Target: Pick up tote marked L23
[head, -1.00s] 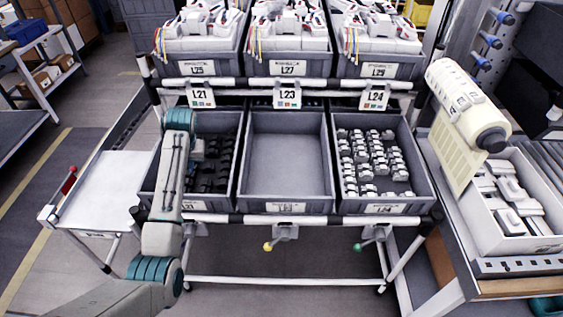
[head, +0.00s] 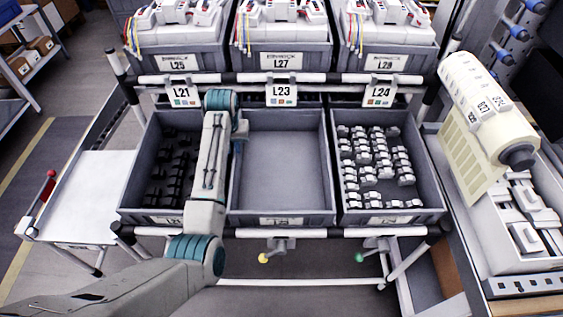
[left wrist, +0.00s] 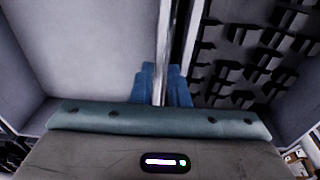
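The L23 tote (head: 285,170) is a grey, empty tote in the middle of the lower shelf. A hanging L23 tag (head: 281,94) is above it. My left gripper (head: 239,140) is at the tote's left wall. In the left wrist view, my blue fingers (left wrist: 161,88) are a little apart, with the thin wall rim (left wrist: 164,40) between them. Whether they touch it, I cannot tell. The empty tote (left wrist: 85,50) fills the left of that view. The fingertips are partly hidden in the head view. My right gripper does not show.
The L21 tote (head: 133,190) with black parts is close on the left. The L24 tote (head: 432,190) with white parts is on the right. Full upper totes, including L27 (head: 281,61), stand above behind a rail. A white side table (head: 85,195) is at left.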

